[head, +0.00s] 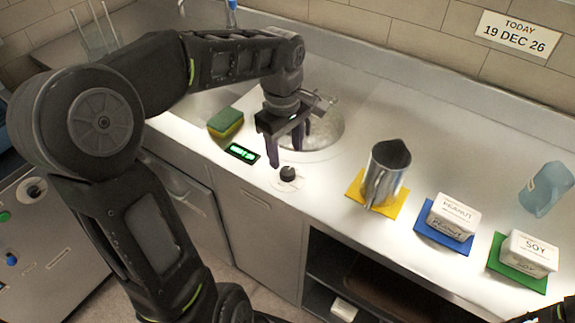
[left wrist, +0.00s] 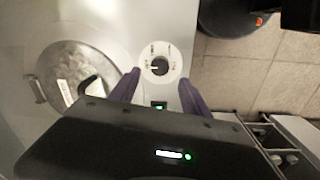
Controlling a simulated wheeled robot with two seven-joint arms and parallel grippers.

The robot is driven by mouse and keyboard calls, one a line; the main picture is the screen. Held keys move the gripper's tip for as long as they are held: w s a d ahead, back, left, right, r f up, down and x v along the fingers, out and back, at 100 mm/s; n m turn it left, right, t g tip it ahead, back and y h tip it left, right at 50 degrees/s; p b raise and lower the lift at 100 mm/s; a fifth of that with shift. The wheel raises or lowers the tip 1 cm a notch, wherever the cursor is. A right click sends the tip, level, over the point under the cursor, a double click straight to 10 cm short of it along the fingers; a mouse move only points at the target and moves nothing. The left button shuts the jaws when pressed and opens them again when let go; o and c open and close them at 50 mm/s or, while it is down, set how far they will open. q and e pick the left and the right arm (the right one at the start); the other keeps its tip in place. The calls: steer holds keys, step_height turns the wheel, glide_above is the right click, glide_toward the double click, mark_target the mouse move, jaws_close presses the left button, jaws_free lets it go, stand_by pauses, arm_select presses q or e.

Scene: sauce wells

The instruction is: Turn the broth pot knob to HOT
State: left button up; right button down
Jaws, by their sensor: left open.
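The knob (head: 288,173) is a small black dial on a white round plate at the counter's front edge. In the left wrist view the knob (left wrist: 160,66) has a pale mark toward its left side; the labels around it are too small to read. The broth pot (head: 318,135) is a round well with a metal lid, partly behind my gripper; the lid (left wrist: 70,85) shows at left in the wrist view. My left gripper (head: 284,150) is open and points down above the knob. Its purple fingertips (left wrist: 158,77) appear on either side of the knob, apart from it.
A lit green display (head: 242,153) and a sponge (head: 226,122) lie left of the knob.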

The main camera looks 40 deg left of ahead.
mark_target(287, 171)
arm_select(q)
step_height(287, 171, down, 6)
steer(key=shift+w+f+p, duration=0.15)
steer(key=shift+f+p, duration=0.1)
steer(key=shift+p, duration=0.05)
jaws_close()
stand_by(0.6)
